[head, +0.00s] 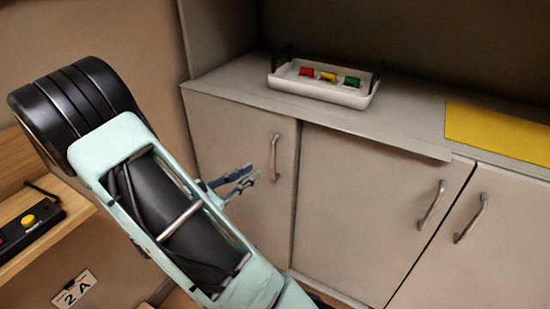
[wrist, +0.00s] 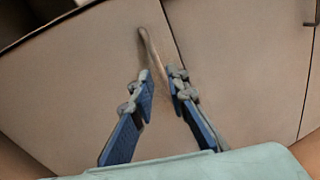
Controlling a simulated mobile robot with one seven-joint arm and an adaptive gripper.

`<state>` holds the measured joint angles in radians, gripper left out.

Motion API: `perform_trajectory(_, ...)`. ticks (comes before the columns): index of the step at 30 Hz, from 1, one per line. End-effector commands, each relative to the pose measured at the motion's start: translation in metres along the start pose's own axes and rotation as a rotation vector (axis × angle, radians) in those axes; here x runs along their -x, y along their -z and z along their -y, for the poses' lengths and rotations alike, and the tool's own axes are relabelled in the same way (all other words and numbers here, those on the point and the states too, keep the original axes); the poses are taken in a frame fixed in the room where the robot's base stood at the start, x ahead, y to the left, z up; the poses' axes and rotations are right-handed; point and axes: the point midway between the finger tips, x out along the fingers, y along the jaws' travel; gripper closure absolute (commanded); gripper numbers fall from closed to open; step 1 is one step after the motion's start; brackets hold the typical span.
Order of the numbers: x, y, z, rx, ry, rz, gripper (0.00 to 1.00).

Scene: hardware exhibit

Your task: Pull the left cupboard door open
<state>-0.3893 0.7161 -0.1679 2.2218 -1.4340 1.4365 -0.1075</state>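The left cupboard door (head: 232,135) is a plain beige panel and looks shut. Its vertical metal bar handle (head: 275,157) is near its right edge. In the wrist view the handle (wrist: 149,48) runs down toward the gap between my fingertips. My gripper (head: 243,180) is in front of this door, just left of the handle in the head view. Its blue and grey fingers show open in the wrist view (wrist: 161,88), with nothing held. The handle's lower end lies in line with the gap; the fingertips appear short of it.
A middle door (head: 365,205) and a right door (head: 500,240) have their own handles. On the counter (head: 410,125) are a white tray (head: 320,96) with coloured pieces and a yellow sheet (head: 495,132). A wooden shelf (head: 25,205) with a button box (head: 28,230) stands at left.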

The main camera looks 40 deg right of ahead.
Motion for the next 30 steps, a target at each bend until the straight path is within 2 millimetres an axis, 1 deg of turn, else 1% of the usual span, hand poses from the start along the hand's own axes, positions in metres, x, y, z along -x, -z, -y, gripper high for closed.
perform_trajectory(1,0.004,0.008,0.0,0.05,-0.017,0.019,0.85)
perform_trajectory(4,0.009,0.013,-0.001,0.107,-0.037,0.043,0.85)
perform_trajectory(8,0.002,0.013,-0.002,0.124,-0.042,0.051,0.85)
perform_trajectory(11,-0.012,0.013,-0.002,0.121,-0.039,0.051,0.85)
perform_trajectory(18,-0.059,0.011,-0.004,0.117,-0.037,0.049,0.85)
perform_trajectory(21,-0.075,0.01,-0.004,0.118,-0.038,0.049,0.85)
perform_trajectory(24,-0.087,0.009,-0.006,0.118,-0.039,0.049,0.85)
perform_trajectory(30,-0.098,0.008,-0.007,0.119,-0.041,0.048,0.85)
